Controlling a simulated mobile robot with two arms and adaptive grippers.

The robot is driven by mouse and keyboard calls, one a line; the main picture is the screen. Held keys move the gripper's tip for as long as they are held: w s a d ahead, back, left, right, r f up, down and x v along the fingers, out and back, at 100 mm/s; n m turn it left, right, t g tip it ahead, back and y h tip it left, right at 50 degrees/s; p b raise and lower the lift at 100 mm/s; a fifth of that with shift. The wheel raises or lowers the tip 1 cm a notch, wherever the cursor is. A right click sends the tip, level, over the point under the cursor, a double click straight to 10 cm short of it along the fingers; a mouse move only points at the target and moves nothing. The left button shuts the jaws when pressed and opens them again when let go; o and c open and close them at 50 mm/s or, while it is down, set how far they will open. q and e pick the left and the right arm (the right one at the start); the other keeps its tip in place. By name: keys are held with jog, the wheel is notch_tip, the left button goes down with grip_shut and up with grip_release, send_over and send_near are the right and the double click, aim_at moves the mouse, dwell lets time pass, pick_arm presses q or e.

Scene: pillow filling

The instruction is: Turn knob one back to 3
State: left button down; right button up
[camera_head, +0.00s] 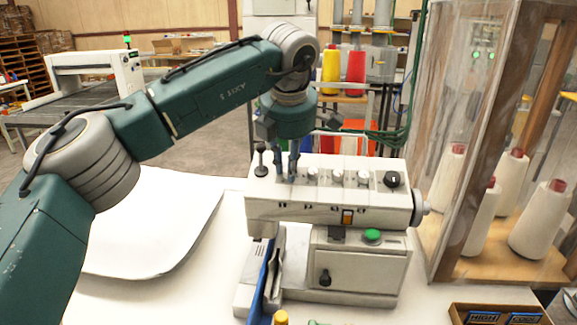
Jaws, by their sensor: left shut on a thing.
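The white sewing machine (330,215) stands on the white table, with a row of small knobs along its top. My left gripper (286,176) reaches down from above onto the left end of this row. It is shut on a knob there, which its fingers mostly hide; I take it to be knob one. The knob's number setting cannot be read. Other pale knobs (338,177) stand free to the right of the fingers, and a black dial (392,179) sits at the right end. My right gripper is not in view.
A black-topped post (261,160) stands close left of the fingers. A clear-walled cabinet with white thread cones (541,220) is at the right. A white sheet (150,225) lies left of the machine. A brown tray (462,314) is at front right.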

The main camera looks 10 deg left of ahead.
pick_arm(q)
jog(key=shift+w+r, duration=0.1)
jog(key=shift+r, duration=0.15)
jog(key=c, duration=1.8)
grip_release()
jog(key=shift+c, duration=0.2)
jog(key=shift+o, duration=1.1)
jog(key=shift+f, duration=0.1)
jog(key=v, duration=1.2)
